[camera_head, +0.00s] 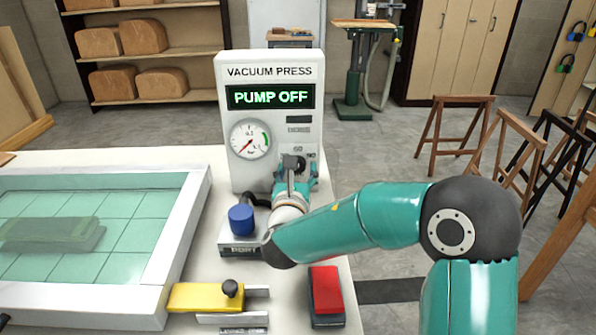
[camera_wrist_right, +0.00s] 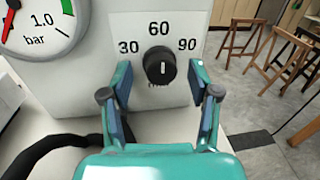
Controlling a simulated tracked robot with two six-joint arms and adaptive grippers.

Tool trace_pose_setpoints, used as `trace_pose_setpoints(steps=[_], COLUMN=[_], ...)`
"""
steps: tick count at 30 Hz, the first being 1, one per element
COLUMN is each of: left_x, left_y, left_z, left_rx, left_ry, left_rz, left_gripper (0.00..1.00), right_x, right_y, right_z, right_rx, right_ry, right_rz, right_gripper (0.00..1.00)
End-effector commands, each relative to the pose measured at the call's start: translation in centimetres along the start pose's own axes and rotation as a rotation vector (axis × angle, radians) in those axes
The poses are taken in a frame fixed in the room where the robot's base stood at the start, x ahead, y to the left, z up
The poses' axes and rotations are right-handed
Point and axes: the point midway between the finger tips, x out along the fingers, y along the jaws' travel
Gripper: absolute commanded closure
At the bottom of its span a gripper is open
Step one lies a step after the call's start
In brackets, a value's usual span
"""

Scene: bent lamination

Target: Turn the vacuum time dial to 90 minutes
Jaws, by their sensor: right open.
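The black vacuum time dial (camera_wrist_right: 160,65) is on the front of the white vacuum press box (camera_head: 225,110). In the wrist view it sits below the printed 60, with 30 on its left and 90 on its right. Its short white mark looks close to upright, toward 60. My right gripper (camera_wrist_right: 161,76) is open, with one finger on each side of the dial and a visible gap to each. In the head view the right gripper (camera_head: 295,180) covers most of the dial's lower area.
The display reads PUMP OFF above a pressure gauge (camera_head: 250,139). A white-framed press bed (camera_head: 185,235) fills the left.

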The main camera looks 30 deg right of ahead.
Motion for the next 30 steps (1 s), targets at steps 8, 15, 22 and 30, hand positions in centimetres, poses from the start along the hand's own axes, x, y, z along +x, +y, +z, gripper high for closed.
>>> trace_pose_setpoints(steps=[8,15,22,30], left_x=[0.0,0.0,0.7,3.0], left_y=[0.0,0.0,-0.2,-1.1], left_z=[0.0,0.0,0.0,0.0], left_rx=[0.0,0.0,0.0,0.0], left_ry=[0.0,0.0,0.0,0.0], left_rz=[0.0,0.0,0.0,0.0], left_gripper=[0.6,0.6,0.6,0.6], right_x=[0.0,0.1,0.0,-0.1], right_y=[0.0,-0.2,0.0,0.0], right_z=[0.0,0.0,-0.1,-0.3], right_rx=[0.0,0.002,0.036,0.173], right_ry=[0.0,0.001,0.004,0.021], right_rz=[-0.001,-0.001,-0.002,0.0], right_gripper=[0.74,1.0,1.0,1.0])
